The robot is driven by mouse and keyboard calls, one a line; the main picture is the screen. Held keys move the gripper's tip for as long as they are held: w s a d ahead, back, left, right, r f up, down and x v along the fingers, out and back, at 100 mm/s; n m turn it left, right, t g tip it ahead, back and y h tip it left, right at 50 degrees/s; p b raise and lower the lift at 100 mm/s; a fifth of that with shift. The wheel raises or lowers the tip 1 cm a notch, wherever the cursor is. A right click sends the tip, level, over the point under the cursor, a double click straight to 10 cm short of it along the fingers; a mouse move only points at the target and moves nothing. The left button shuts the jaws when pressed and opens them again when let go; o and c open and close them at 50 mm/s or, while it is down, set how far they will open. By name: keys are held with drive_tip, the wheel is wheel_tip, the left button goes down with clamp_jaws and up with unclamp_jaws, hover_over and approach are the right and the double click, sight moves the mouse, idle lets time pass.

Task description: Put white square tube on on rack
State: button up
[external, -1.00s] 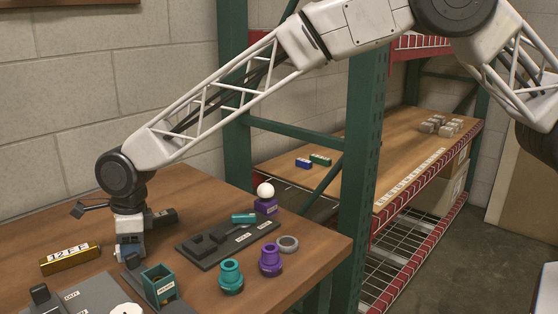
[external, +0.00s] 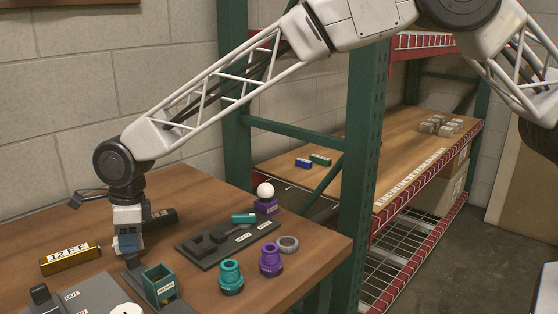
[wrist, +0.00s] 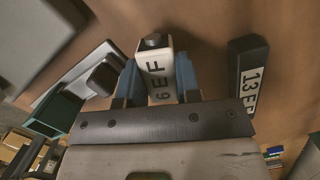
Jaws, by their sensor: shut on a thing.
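A white square tube (wrist: 155,75) with dark lettering and a dark round knob on its end is in the wrist view. My gripper (wrist: 158,84) has its two blue fingers shut on the tube's sides. In the external view my gripper (external: 128,242) points down over the wooden table at left, and I cannot clearly make out the tube there. The rack (external: 428,133) stands at the right, with a wooden shelf on red beams and green posts.
A black square tube (wrist: 250,75) lies right of my gripper in the wrist view. A gold tube (external: 70,258) lies left. A teal box (external: 160,285), teal and purple round parts and a dark tray (external: 225,240) are nearby. The shelf holds blue and green blocks (external: 319,159) and several grey blocks (external: 437,126).

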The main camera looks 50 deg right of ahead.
drive_tip(key=shift+r, duration=0.6)
drive_tip(key=shift+s+d+r, duration=0.1)
drive_tip(key=shift+r, duration=0.1)
drive_tip(key=s+d, duration=0.3)
drive_tip(key=s, duration=0.1)
drive_tip(key=s+d+r, duration=0.1)
drive_tip(key=s+d, duration=0.2)
drive_tip(key=s, duration=0.1)
drive_tip(key=s+d, duration=0.3)
drive_tip(key=s, duration=0.1)
drive_tip(key=shift+s+d+r, duration=0.2)
drive_tip(key=shift+s+d, duration=0.05)
drive_tip(key=shift+r, duration=0.1)
idle(0.4)
